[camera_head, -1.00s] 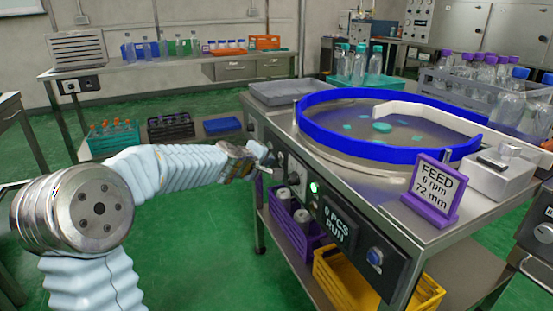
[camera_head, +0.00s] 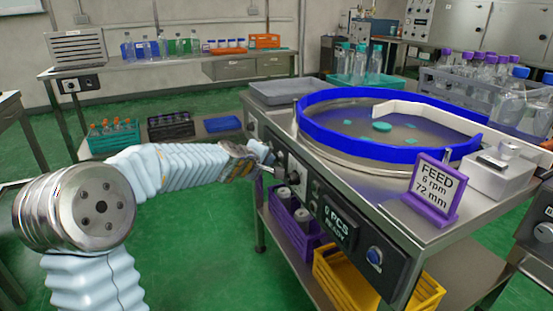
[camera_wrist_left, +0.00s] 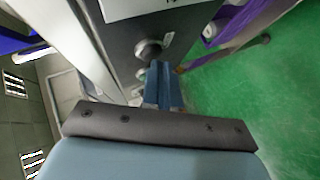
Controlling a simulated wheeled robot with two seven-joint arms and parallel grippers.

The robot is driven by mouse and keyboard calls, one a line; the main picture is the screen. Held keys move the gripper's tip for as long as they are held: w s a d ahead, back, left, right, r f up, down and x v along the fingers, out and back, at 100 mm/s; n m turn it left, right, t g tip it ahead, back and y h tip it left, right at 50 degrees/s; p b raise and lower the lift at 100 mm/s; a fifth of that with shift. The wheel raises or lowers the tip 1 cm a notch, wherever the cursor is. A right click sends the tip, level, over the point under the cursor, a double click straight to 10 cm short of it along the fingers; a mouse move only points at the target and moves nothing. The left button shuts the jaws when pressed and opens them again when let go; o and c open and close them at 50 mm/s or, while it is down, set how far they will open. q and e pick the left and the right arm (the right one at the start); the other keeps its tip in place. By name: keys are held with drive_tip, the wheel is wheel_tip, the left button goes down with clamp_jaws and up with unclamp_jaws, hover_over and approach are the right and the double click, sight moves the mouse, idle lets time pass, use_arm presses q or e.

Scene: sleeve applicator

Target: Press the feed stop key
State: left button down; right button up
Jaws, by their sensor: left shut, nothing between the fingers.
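The control panel (camera_head: 375,278) runs along the front of the steel feed table. My left gripper (camera_head: 266,165) is at the panel's far left end, its fingers pointing at the panel face. In the left wrist view its blue fingers (camera_wrist_left: 160,72) are together with nothing between them. Their tips are close to a round metal button or knob (camera_wrist_left: 148,48) with a small tag beside it; I cannot tell whether they touch. No feed stop label is readable, so I cannot tell which control is that key. The panel display (camera_head: 338,224) is dark with pale text. My right gripper is not in view.
A blue-rimmed turntable (camera_head: 390,150) with small teal pieces is on the table. A purple FEED sign (camera_head: 435,188) and a blue round knob (camera_head: 374,256) are to the right. A purple crate (camera_head: 292,222) and yellow crate (camera_head: 345,285) sit underneath. Green floor is open at left.

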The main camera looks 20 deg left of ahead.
use_arm(q)
drive_tip(key=shift+s+a, duration=0.4)
drive_tip(key=shift+s, duration=0.05)
drive_tip(key=shift+s+a+b, duration=1.5)
drive_tip(key=shift+s+a, duration=0.15)
drive_tip(key=shift+s, duration=0.25)
